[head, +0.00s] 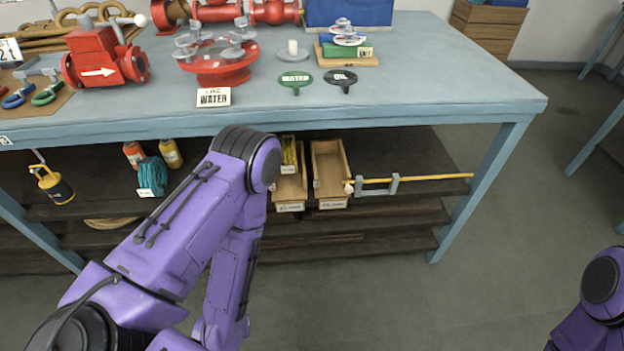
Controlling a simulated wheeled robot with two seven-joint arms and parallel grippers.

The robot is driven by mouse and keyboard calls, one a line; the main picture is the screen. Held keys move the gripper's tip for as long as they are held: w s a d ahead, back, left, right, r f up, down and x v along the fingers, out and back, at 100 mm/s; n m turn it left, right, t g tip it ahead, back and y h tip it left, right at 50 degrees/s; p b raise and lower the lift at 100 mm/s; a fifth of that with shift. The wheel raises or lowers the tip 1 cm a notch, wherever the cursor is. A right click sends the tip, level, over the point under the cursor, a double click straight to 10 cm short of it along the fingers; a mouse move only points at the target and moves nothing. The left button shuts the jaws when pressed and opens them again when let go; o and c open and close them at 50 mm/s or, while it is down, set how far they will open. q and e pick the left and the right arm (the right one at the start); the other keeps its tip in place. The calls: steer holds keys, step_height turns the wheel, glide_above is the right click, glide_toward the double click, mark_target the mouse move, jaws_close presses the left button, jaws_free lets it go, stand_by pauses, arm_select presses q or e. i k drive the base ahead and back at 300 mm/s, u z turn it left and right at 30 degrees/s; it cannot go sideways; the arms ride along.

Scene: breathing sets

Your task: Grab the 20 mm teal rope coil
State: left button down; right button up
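The teal rope coil (150,175) lies on the upper shelf under the blue workbench, toward the left. A small white tag hangs at its lower front; its print is too small to read. The coil sits beside two small bottles. My purple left arm rises from the lower left, bends in front of the shelf to the right of the coil, and goes down out of the frame; its gripper is not in view. Only a purple part of my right arm shows at the lower right edge; its gripper is not in view either.
The workbench top (430,95) above carries red valves and signs. Its right leg (480,190) stands beside open floor.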

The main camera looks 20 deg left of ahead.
mark_target(153, 173)
steer(key=u, duration=1.5)
